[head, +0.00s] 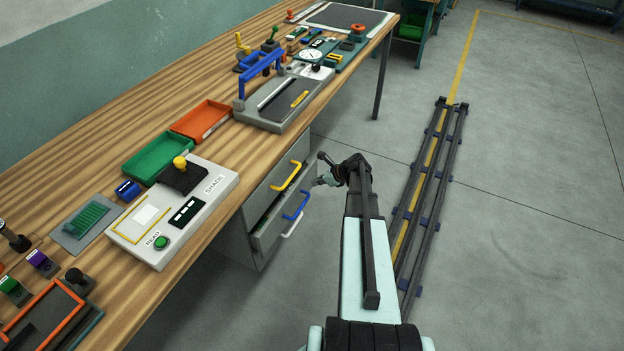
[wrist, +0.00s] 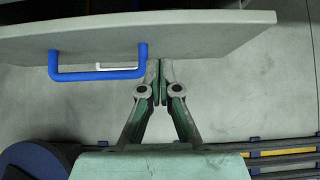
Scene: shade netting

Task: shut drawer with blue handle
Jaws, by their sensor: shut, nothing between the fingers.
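The blue handle (head: 297,208) is on a grey drawer (head: 268,236) under the workbench. This drawer stands partly pulled out, with a dark gap behind its front. In the wrist view the blue handle (wrist: 97,75) is at the left, on the pale drawer front (wrist: 215,35) that spans the top. My gripper (head: 322,168) is beside the drawers, to the right of the blue handle. In the wrist view my gripper (wrist: 160,65) has its fingertips together and empty, right of the handle at the front's lower edge. I cannot tell whether they touch it.
A drawer with a yellow handle (head: 286,176) is above, and a white handle (head: 292,227) shows below. The wooden workbench (head: 60,195) carries trays, a control panel (head: 150,245) and fixtures. Open floor (head: 520,220) and a rail (head: 430,200) lie to the right.

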